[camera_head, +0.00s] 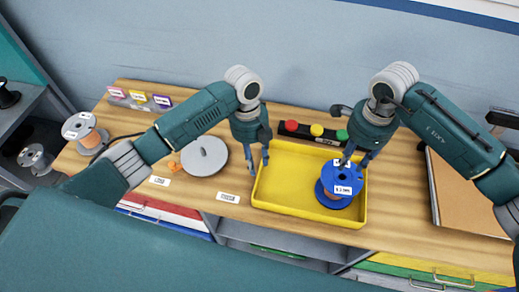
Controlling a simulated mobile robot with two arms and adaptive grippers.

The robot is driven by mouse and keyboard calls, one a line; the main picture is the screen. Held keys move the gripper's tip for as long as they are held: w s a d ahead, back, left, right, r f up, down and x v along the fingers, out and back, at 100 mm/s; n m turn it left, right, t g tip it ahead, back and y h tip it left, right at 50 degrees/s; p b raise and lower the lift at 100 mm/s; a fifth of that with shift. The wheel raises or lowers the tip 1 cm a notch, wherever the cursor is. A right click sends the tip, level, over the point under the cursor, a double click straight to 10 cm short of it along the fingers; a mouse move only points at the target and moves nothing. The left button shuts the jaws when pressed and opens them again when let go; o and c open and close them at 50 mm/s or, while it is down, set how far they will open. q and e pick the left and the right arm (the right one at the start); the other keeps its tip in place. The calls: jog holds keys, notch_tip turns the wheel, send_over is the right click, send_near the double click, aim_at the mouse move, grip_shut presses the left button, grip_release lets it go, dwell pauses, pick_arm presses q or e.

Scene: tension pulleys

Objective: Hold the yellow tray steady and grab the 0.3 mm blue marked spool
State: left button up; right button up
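The yellow tray (290,205) sits on the wooden bench near its front edge. A blue spool (345,174) with copper-coloured wire stands inside the tray at its right side, with a small white label whose print is too small to read surely. My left gripper (258,165) points down at the tray's left wall, its fingers apart, one on either side of the rim; I cannot tell whether they touch it. My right gripper (355,161) points down at the top of the blue spool, its fingertips over the upper flange. Whether it grips is unclear.
A black strip with red, yellow and green buttons (316,130) lies behind the tray. A grey disc (204,156) lies left of it. An orange-wire spool (86,132) stands far left, near small labelled bins (138,97). A brown board (465,198) lies at right.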

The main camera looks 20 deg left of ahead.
pick_arm(q)
jog(key=f+m, duration=0.1)
jog(key=f, duration=0.2)
jog(key=w+f+m+t+y, duration=0.1)
jog(key=f+m, duration=0.1)
jog(key=f, duration=0.1)
jog(key=w+f+m, duration=0.1)
jog(key=f+m, duration=0.1)
jog(key=f, duration=0.1)
jog(key=shift+w+d, duration=0.25)
grip_shut()
dwell(0.4)
